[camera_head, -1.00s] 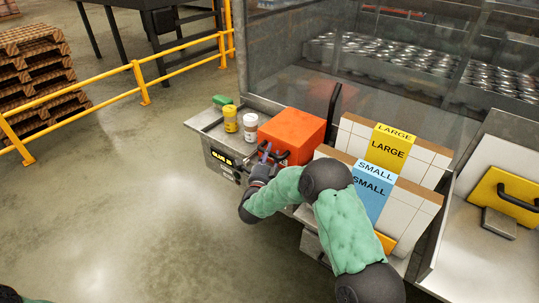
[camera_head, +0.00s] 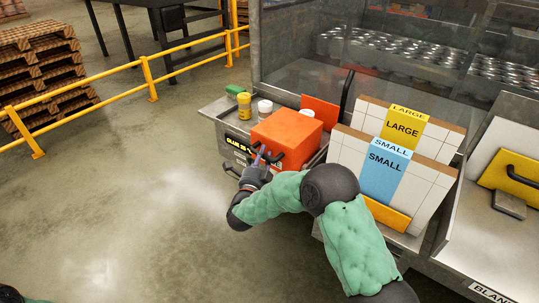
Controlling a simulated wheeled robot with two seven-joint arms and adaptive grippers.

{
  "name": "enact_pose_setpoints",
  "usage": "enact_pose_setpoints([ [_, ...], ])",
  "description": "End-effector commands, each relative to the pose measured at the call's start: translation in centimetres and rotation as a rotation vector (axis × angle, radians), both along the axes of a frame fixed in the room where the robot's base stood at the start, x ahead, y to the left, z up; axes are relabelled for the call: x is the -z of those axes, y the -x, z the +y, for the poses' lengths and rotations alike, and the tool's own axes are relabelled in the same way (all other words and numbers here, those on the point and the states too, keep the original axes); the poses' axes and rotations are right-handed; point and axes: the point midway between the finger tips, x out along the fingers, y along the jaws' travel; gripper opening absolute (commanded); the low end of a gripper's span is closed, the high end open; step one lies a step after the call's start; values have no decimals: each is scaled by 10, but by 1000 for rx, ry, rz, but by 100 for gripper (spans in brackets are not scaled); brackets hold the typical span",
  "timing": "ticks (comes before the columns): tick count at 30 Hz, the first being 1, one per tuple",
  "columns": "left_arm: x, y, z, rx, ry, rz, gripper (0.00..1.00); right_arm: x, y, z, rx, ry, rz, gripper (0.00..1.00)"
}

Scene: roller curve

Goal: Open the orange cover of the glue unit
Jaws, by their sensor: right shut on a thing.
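The glue unit (camera_head: 238,143) is a grey metal box with a dark label on its front. Its orange cover (camera_head: 288,132) sits forward on the unit, and a flat orange panel (camera_head: 321,108) shows upright behind it. A black handle (camera_head: 279,158) is on the cover's front. My right gripper (camera_head: 261,157) is shut on this handle at the cover's front; the fingers partly hide the grip. My left gripper is not in view; only a bit of my left arm shows at the bottom left corner.
A yellow bottle (camera_head: 244,105), white-capped containers (camera_head: 265,107) and a green item (camera_head: 235,89) stand on the shelf beside the cover. LARGE (camera_head: 404,130) and SMALL (camera_head: 386,172) stacks stand close on the right. The floor at left is clear up to the yellow railing (camera_head: 149,78).

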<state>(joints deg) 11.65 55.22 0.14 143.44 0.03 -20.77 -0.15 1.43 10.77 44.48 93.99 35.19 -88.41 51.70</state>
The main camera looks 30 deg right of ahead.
Motion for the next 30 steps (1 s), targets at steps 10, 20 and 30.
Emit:
enact_pose_setpoints([
  [10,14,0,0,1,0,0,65,2,23,57,-4,0,1,0],
  [20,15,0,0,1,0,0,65,1,28,66,-1,-1,2,0],
  [30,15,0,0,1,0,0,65,1,27,66,-1,-1,2,37],
])
